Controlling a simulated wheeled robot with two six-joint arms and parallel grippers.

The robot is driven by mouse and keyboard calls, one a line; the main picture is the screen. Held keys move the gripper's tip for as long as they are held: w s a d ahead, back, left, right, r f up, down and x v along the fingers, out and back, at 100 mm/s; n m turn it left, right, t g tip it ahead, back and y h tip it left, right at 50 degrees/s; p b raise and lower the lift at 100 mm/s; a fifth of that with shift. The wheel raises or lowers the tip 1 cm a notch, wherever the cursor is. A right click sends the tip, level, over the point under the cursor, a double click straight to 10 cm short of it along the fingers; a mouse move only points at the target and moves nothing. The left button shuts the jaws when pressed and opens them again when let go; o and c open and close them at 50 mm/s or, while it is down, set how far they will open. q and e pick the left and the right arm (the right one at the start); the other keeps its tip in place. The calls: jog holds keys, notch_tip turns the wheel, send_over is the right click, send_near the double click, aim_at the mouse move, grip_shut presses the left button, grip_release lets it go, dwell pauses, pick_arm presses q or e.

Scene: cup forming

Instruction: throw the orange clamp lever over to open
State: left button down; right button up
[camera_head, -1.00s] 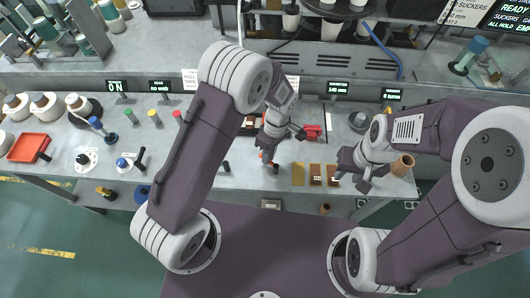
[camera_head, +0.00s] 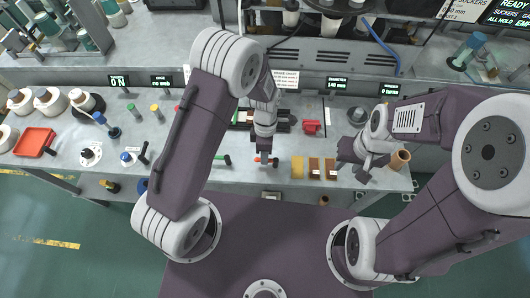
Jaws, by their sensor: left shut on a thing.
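The orange clamp lever (camera_head: 258,160) shows as a small orange piece with a dark end at the front of the grey bench, mostly hidden by my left gripper. My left gripper (camera_head: 265,156) points down over it and is shut on it. My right gripper (camera_head: 355,172) hangs over the bench to the right, beside the brown blocks. Its fingers look apart and nothing shows between them.
An orange-brown cup (camera_head: 400,159) stands near my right arm.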

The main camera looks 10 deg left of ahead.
pick_arm(q)
jog(key=shift+r, duration=0.1)
dwell(0.4)
jog(key=c, duration=1.4)
grip_release()
jog(key=shift+c, duration=0.2)
notch_tip(320, 180, up, 9)
jog(key=w, duration=0.1)
jog(key=shift+w+b, duration=0.35)
jog(key=shift+w, duration=0.05)
